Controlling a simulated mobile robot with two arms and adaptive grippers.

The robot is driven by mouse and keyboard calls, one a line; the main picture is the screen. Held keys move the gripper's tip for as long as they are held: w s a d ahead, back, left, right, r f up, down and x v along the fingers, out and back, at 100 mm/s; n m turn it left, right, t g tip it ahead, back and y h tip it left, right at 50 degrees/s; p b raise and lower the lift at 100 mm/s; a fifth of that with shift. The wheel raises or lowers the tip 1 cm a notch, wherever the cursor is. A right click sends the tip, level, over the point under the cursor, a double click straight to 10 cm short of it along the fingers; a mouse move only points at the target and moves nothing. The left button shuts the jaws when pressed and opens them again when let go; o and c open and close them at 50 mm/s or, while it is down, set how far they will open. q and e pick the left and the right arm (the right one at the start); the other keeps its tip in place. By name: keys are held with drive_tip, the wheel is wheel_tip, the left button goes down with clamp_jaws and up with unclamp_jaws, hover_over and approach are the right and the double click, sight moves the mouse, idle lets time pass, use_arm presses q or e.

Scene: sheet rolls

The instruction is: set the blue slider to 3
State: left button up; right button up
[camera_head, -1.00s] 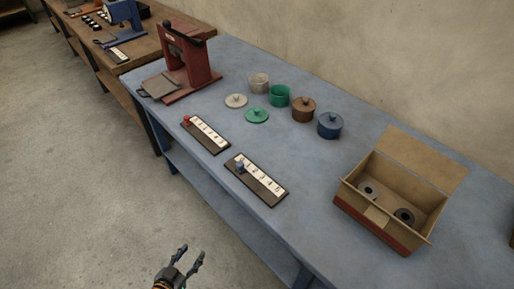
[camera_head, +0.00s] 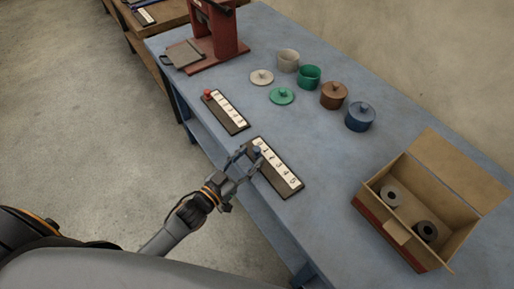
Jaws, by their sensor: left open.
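The blue slider's knob (camera_head: 257,151) sits at the upper-left, low-number end of a dark scale board (camera_head: 290,191) on the blue table. The white number strip (camera_head: 277,166) shows digits rising toward the lower right, with 3 near the middle and 5 at the far end. My left gripper (camera_head: 248,160) is open at the front edge of this board, its fingertips beside the knob. I cannot tell whether they touch the knob, and the fingers partly hide that end of the board. My right gripper is not in view.
A similar board with a red knob (camera_head: 208,94) lies to the upper left. Behind are a red press (camera_head: 218,35), several pots, including a blue one (camera_head: 360,117), and loose lids. An open cardboard box (camera_head: 388,221) with rolls stands at the right.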

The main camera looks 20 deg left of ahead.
sight(257, 151)
use_arm(q)
drive_tip(key=shift+x, duration=2)
clamp_jaws()
